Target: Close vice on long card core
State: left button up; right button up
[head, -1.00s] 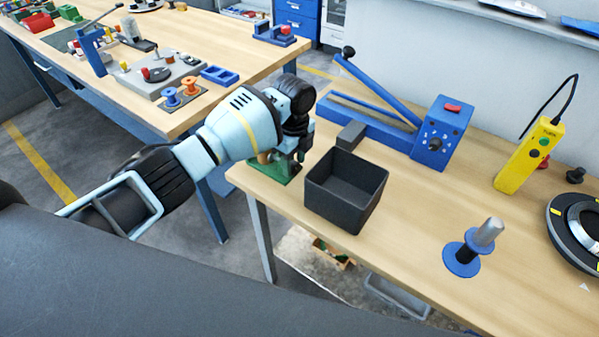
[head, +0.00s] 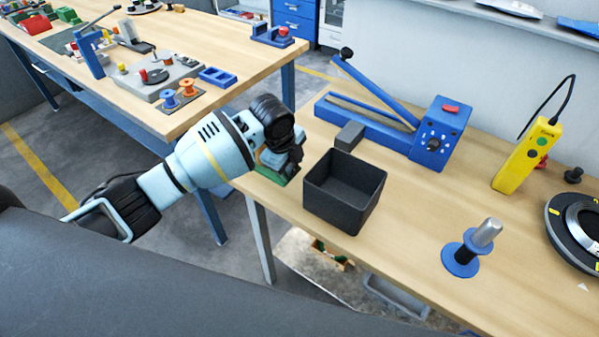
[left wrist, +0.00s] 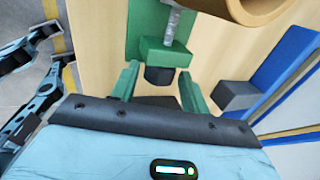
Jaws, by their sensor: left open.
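The green vice (head: 280,172) sits at the left front corner of the near table, partly covered by my left wrist in the head view. In the left wrist view the vice (left wrist: 146,22) shows its green body, a metal screw and a dark knob (left wrist: 160,76). The card core (left wrist: 238,8), a tan hollow tube, is cut off at the top edge there; I cannot make it out in the head view. My left gripper (left wrist: 160,84) is open, its two green fingers on either side of the dark knob. Contact with the knob cannot be told. My right gripper is not in view.
A black open bin (head: 343,200) stands just right of the vice. Behind it are a small dark block (head: 350,136) and a blue lever device (head: 436,135). A blue spool stand (head: 462,258) and a yellow control box (head: 527,158) are farther right. Bare tabletop lies between them.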

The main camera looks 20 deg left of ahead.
pick_arm(q)
jog(key=shift+f, duration=0.1)
jog(key=shift+s+a+f+t+h, duration=0.15)
jog(key=shift+s+t+h, duration=0.15)
jog(key=shift+t, duration=0.5)
jog(key=shift+t+h, duration=0.3)
jog(key=shift+t, duration=0.6)
